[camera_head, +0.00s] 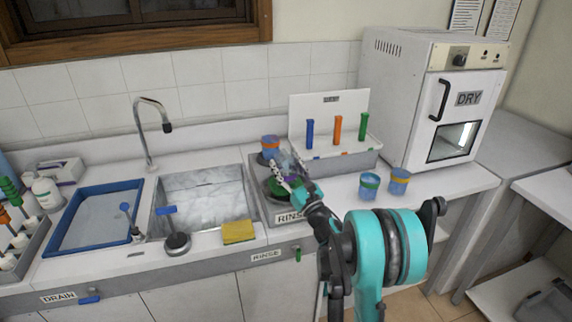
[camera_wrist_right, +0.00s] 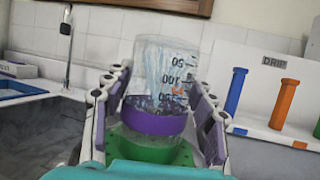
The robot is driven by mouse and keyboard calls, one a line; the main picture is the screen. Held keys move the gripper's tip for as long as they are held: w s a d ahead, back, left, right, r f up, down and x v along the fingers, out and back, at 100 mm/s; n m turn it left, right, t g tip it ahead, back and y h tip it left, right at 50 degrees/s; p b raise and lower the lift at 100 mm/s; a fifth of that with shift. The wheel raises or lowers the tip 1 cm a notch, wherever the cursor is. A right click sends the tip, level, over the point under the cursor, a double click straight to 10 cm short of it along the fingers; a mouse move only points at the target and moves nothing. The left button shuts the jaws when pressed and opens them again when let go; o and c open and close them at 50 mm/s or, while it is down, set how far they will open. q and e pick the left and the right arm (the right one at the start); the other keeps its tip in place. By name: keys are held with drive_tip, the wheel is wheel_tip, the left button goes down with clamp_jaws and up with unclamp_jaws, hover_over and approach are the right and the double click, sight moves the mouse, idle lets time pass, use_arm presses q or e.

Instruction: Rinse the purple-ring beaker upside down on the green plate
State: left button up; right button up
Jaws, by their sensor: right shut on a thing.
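The purple-ring beaker (camera_wrist_right: 161,85) is clear glass, and its printed numbers read upside down in the right wrist view. Its purple ring (camera_wrist_right: 155,121) is at the lower end, just above or on the green plate (camera_wrist_right: 150,148); I cannot tell if they touch. My right gripper (camera_wrist_right: 158,100) is shut on the beaker, one finger on each side. In the head view my right gripper (camera_head: 285,174) is over the rinse station, covering most of the beaker and part of the green plate (camera_head: 272,191). My left gripper is not in view.
An orange-ring blue beaker (camera_head: 270,147) stands close behind the gripper. Two more blue beakers (camera_head: 368,187) (camera_head: 399,181) stand on the counter to the right. The drip rack (camera_head: 345,160) is behind right, the drying oven (camera_head: 425,100) beyond. The sink (camera_head: 205,195) and yellow sponge (camera_head: 238,232) are left.

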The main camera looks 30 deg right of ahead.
sight(286, 152)
drive_tip(key=shift+r+p, duration=2.25)
drive_tip(key=shift+r, duration=1)
